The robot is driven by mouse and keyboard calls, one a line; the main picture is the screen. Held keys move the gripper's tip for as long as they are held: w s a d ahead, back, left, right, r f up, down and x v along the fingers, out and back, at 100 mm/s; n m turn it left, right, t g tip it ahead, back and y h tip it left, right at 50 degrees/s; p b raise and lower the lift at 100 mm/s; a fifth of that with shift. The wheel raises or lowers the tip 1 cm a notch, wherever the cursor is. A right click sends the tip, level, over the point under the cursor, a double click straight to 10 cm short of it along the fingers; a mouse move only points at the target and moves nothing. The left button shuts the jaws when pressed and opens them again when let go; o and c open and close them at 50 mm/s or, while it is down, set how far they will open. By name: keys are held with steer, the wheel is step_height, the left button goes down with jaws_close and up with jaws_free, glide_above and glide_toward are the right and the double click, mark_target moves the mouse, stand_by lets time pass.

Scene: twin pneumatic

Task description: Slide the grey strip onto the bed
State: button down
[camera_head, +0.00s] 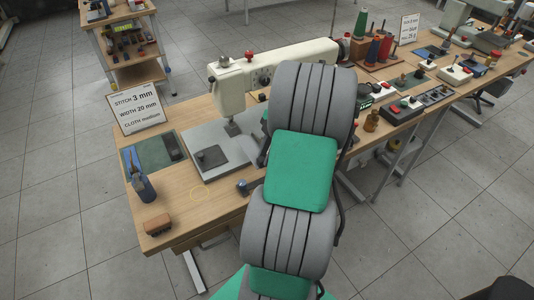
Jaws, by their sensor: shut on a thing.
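A cream sewing machine (290,62) stands on a wooden table. Its flat light grey bed (215,139) lies under the needle head, with a dark square plate (211,157) on it. I cannot make out a grey strip for certain. A small dark grey piece (172,147) lies at the right of a green mat (140,153), left of the bed. My large grey and green arm covers the right part of the bed and the table beside it. My gripper is not visible; it may be hidden behind the arm.
A sign (140,107) stands at the table's back left. Blue-handled pliers (142,186), a brown block (157,224) and a small dark blue item (242,187) are near the front. Thread cones (374,50) and button boxes (403,110) fill the right. The front-left tabletop has bare room.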

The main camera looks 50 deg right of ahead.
mark_target(255, 147)
steer(key=f, duration=0.1)
steer(key=f+b, duration=0.2)
steer(key=shift+w+d+f, duration=0.1)
steer(key=shift+w+f, duration=0.2)
steer(key=shift+w+d+r+p, duration=0.15)
steer(key=shift+w+r+p, duration=0.05)
steer(key=shift+w+p, duration=0.45)
steer(key=w+p, duration=0.1)
steer(key=w, duration=0.1)
steer(key=w+d+p, duration=0.1)
steer(key=w+p, duration=0.1)
steer(key=shift+w+d, duration=0.15)
steer(key=shift+w, duration=0.1)
steer(key=shift+w+d+f+p, duration=0.2)
steer(key=shift+w+p, duration=0.15)
steer(key=shift+w, duration=0.2)
steer(key=shift+f+b, duration=0.45)
steer(key=shift+b, duration=0.2)
steer(key=c, duration=1.1)
jaws_free()
steer(key=shift+c, duration=0.2)
